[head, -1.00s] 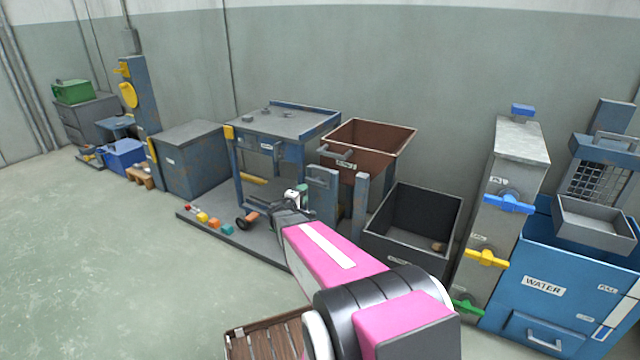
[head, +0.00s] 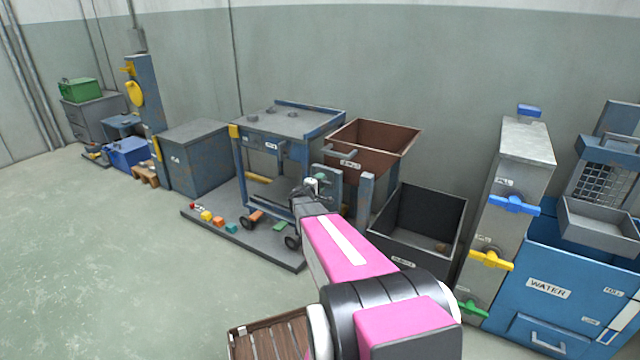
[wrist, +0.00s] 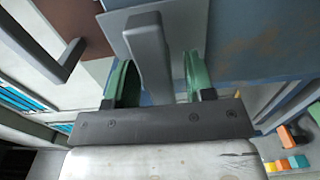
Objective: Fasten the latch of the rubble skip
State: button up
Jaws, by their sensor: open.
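The rubble skip (head: 378,142) is most likely the brown open-topped bin by the back wall, with a grey handle and a small label on its front; the label is too small to read. A blue-grey plate (head: 328,178) stands in front of it, partly behind my gripper. My gripper (head: 312,186) is at this plate. In the wrist view my gripper (wrist: 158,72) is open, its two green fingers on either side of a grey bar (wrist: 148,42), apparently the latch lever. A gap shows on the right of the bar. The grey handle (wrist: 65,62) shows at left.
A blue wheeled trolley (head: 290,122) stands close on the left, on a dark platform (head: 268,248) with coloured blocks. A black open bin (head: 420,222) is close on the right, then a grey valve column (head: 520,165) and a blue water tank (head: 560,270). The floor at left is clear.

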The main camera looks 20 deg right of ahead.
grip_shut()
jog(key=shift+n, duration=0.4)
jog(key=n, duration=0.3)
jog(key=shift+n, duration=0.3)
jog(key=n, duration=0.4)
jog(key=shift+n, duration=0.3)
jog(key=n, duration=0.4)
jog(key=shift+n, duration=2.4)
